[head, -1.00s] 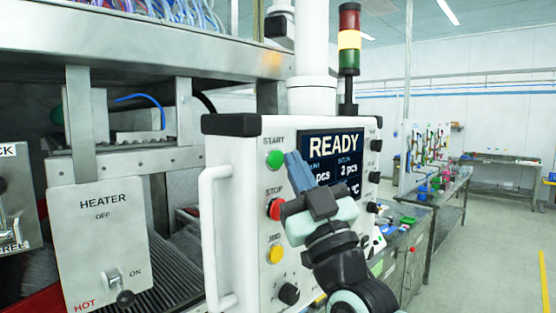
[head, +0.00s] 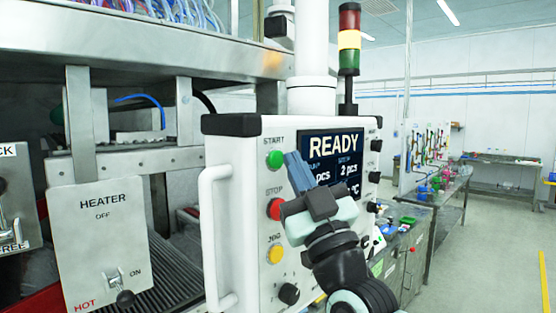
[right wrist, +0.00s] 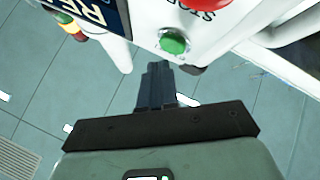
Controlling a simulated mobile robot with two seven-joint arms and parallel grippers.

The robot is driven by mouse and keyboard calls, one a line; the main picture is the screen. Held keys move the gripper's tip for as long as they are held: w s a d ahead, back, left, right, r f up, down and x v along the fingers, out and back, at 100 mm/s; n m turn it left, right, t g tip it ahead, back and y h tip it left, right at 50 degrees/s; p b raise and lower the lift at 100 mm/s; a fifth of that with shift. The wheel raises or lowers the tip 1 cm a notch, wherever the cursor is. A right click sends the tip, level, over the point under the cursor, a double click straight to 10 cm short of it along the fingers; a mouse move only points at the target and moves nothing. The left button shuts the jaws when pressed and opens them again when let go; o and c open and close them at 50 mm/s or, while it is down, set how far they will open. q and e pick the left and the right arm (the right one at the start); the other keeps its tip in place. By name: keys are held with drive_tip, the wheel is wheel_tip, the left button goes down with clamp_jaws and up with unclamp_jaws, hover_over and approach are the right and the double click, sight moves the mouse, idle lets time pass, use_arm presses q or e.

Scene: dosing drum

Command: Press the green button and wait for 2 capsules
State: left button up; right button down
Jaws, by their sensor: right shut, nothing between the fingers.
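The green START button (head: 275,159) is at the upper left of the white control panel's face (head: 245,200). It also shows in the right wrist view (right wrist: 173,43), just beyond my fingertips. My right gripper (head: 290,156) is shut and empty, its blue-grey fingers pointing at the button from the right. In the right wrist view the shut fingertips (right wrist: 158,66) look close to the button; I cannot tell whether they touch it. The display (head: 334,158) reads READY, with a line of "2 pcs" partly legible; my gripper covers its lower left. No capsules are visible. My left gripper is not in view.
The red STOP button (head: 274,209) and yellow JOG button (head: 275,255) sit below the green one. A white handle (head: 212,235) stands out at the panel's left. The heater plate (head: 105,245) is further left. A signal tower (head: 349,40) rises behind the panel.

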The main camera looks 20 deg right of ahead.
drive_tip(key=shift+w+y, duration=0.1)
drive_tip(key=shift+y, duration=0.2)
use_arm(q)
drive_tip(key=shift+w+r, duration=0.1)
use_arm(e)
drive_tip(key=shift+w+a, duration=0.15)
drive_tip(key=shift+w, duration=0.2)
